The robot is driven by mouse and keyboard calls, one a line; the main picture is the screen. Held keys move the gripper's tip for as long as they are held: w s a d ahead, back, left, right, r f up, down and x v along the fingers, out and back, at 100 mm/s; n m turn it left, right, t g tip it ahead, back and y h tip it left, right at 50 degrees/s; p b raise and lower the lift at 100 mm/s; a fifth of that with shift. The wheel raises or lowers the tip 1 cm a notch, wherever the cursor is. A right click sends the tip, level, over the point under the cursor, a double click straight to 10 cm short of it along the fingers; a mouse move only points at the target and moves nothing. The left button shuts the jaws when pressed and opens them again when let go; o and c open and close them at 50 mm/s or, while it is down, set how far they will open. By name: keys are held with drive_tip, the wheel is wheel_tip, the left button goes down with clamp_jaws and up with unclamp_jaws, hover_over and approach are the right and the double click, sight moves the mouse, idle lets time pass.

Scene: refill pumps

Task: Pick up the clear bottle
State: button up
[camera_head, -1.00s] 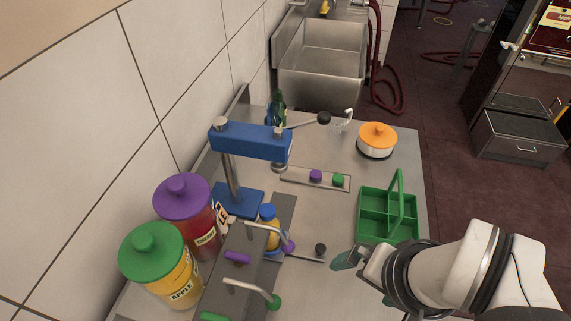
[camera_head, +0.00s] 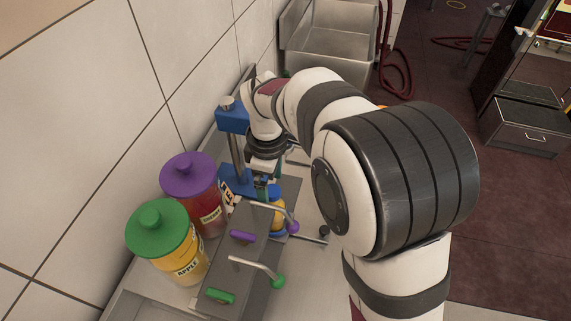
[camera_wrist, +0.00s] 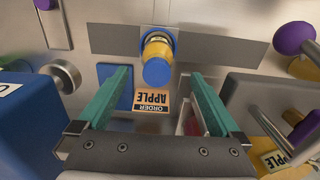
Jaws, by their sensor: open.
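A bottle (camera_head: 278,229) with a blue cap and yellow contents stands on the counter beside the grey dispenser. It is the only bottle I can make out, and its clear wall shows yellow inside. In the wrist view the bottle (camera_wrist: 158,46) lies ahead of my gripper (camera_wrist: 160,76), its blue cap centred between the two teal fingers. The fingers are spread wide and do not touch it. In the head view my gripper (camera_head: 262,183) hangs just above and beyond the bottle, partly hidden by my wrist.
The grey dispenser (camera_head: 240,258) with purple-knobbed and green-knobbed spouts stands close by. A blue press (camera_head: 232,120) is behind, and purple-lidded (camera_head: 190,185) and green-lidded (camera_head: 160,240) jars stand left. An apple order card (camera_wrist: 152,101) lies near the bottle. My arm hides much of the counter.

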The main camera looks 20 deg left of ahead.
sight(273, 203)
drive_tip(key=f, duration=0.7)
drive_tip(key=shift+w+f, duration=0.2)
clamp_jaws()
